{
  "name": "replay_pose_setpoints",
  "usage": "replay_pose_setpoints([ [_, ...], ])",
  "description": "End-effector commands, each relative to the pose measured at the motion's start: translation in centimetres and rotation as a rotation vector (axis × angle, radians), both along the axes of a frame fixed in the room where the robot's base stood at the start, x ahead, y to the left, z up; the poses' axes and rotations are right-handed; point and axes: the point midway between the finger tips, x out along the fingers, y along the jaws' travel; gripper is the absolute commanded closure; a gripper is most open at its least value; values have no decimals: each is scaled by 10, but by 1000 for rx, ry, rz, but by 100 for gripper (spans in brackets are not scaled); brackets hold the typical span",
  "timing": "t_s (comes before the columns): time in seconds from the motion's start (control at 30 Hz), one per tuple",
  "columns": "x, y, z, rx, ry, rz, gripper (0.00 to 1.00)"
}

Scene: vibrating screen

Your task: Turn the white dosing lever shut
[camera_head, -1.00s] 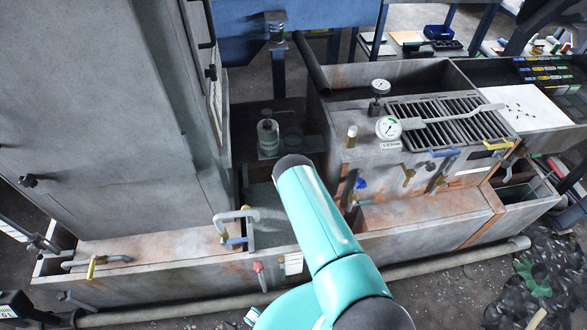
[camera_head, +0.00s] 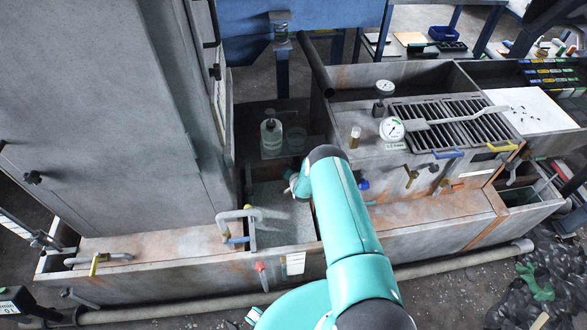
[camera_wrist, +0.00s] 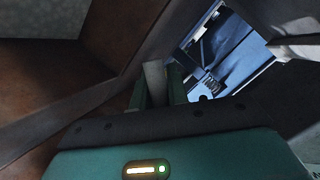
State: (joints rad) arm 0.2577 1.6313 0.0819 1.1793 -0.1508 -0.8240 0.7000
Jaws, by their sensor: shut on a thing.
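In the wrist view, my gripper (camera_wrist: 158,88) has its two green fingers on either side of a pale, upright piece (camera_wrist: 154,74). It is shut on this piece, which looks like the white dosing lever; only a short part shows above the fingers.
A tank (camera_head: 270,228) with a bent grey pipe (camera_head: 237,216) lies left of my arm. A bottle (camera_head: 271,134) stands behind it. On the right is a rusty bench with a gauge (camera_head: 391,129), slotted grates (camera_head: 455,122) and valves. Rusty walls are close around the wrist.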

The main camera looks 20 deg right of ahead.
Motion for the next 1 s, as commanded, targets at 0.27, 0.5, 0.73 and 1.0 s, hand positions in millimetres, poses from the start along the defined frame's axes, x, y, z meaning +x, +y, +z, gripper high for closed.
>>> replay_pose_setpoints([
  [0.27, 1, 7, 7, 258, -52, -3, 100],
  [0.5, 2, 13, 15, 472, -96, -1, 100],
  [0.73, 3, 16, 21, 632, -128, 0, 100],
  [1.0, 3, 19, 26, 734, -149, 2, 100],
])
